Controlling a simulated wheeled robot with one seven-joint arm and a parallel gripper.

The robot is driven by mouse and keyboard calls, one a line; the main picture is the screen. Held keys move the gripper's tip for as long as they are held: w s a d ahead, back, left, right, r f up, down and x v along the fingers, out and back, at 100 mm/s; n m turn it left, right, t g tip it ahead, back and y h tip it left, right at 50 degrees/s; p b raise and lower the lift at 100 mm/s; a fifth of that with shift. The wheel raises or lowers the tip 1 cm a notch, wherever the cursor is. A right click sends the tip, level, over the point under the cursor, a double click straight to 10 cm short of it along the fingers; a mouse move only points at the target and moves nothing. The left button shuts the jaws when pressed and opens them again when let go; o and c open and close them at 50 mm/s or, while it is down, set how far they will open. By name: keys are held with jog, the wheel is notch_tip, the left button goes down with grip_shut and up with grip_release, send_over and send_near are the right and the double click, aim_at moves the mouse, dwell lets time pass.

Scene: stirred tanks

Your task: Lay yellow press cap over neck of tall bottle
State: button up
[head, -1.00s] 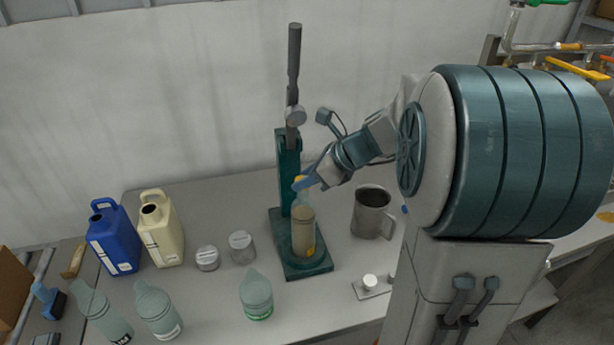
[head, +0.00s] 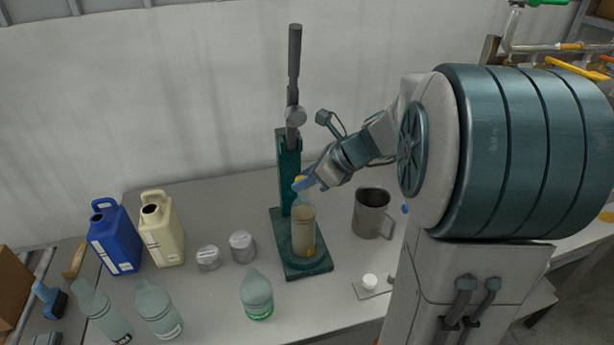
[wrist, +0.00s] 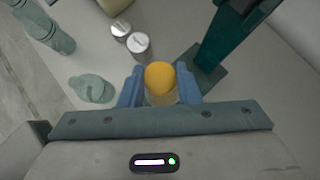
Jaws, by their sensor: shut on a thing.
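The tall bottle (head: 304,233) is clear with a tan filling and stands upright on the base of the green press (head: 288,168). The yellow press cap (head: 300,181) is at the top of the bottle. In the wrist view the round yellow cap (wrist: 159,76) sits between the two blue fingers, with part of the bottle below it. My gripper (wrist: 160,88) is shut on the cap, and it shows at the bottle's top in the head view (head: 303,184). The fingers hide the neck, so I cannot tell whether the cap touches it.
A grey metal mug (head: 372,213) stands right of the press. Two small metal tins (head: 242,245) and blue and cream jugs (head: 162,230) stand to the left. Empty greenish bottles (head: 257,293) line the front. A small plate with a white cap (head: 370,282) lies front right.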

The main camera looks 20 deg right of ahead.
jog(key=shift+f, duration=0.2)
dwell(0.7)
jog(key=shift+f+b, duration=0.3)
jog(key=shift+b, duration=0.05)
jog(key=shift+f+b, duration=0.55)
jog(key=shift+f, duration=0.2)
jog(key=o, duration=1.1)
jog(key=shift+c, duration=0.2)
jog(key=shift+r, duration=0.1)
jog(key=v, duration=1.3)
jog(key=shift+s+d+r, duration=0.2)
jog(key=shift+s+r, duration=0.05)
